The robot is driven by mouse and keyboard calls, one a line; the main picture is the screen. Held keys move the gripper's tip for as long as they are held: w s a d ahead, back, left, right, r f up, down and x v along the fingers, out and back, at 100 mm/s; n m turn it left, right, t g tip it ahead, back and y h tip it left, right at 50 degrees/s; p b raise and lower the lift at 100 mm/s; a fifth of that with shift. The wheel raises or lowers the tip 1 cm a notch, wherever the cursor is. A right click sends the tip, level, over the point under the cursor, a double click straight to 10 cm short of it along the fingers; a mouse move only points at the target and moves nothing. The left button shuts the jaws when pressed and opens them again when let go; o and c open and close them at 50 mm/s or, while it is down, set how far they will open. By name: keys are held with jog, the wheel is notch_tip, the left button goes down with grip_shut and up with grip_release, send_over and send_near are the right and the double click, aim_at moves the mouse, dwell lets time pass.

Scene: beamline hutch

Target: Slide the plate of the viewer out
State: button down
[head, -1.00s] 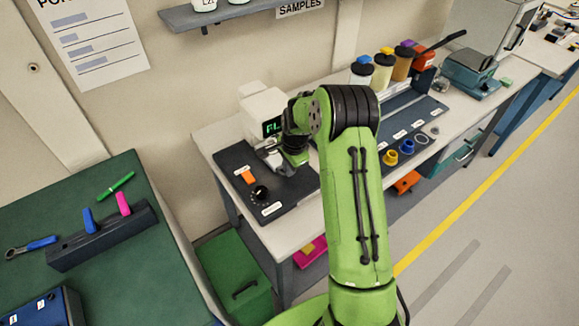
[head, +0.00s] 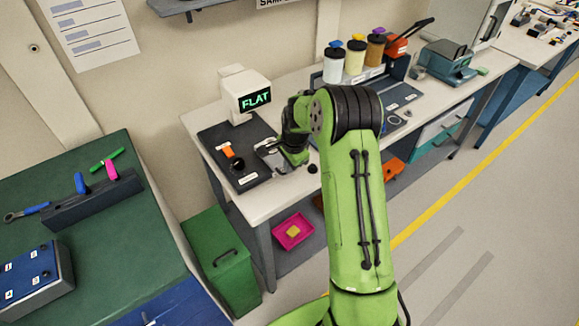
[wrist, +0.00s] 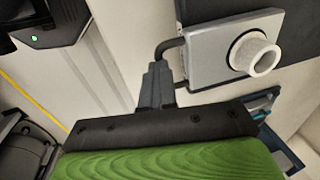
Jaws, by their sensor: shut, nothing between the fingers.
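The viewer is a white box (head: 245,92) with a lit "FLAT" display over a dark base (head: 215,135) on the bench. Its silver plate (head: 272,158) reaches toward the bench front, beside my gripper (head: 293,158). In the wrist view the plate (wrist: 218,62) carries a pale hollow cylinder (wrist: 256,54). A dark bent handle (wrist: 168,45) stands out from its left edge. My gripper (wrist: 157,72) is shut, with its fingertips at the handle, overlapping it in the picture. Whether they touch it cannot be told. In the head view the arm hides most of the handle.
An orange switch (head: 228,151) and a black knob (head: 237,165) are on the viewer's base. Jars (head: 354,57) stand farther right along the bench. A green bin (head: 220,255) and a pink tray (head: 293,231) are below. A green table (head: 70,230) stands at left.

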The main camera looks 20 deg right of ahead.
jog(key=c, duration=1.5)
grip_release()
jog(key=shift+s+f, duration=0.4)
jog(key=o, duration=0.3)
notch_tip(320, 180, up, 16)
jog(key=s+p, duration=0.1)
jog(key=s, duration=0.1)
jog(key=shift+d+p, duration=0.2)
jog(key=shift+p, duration=0.15)
jog(key=shift+s, duration=0.1)
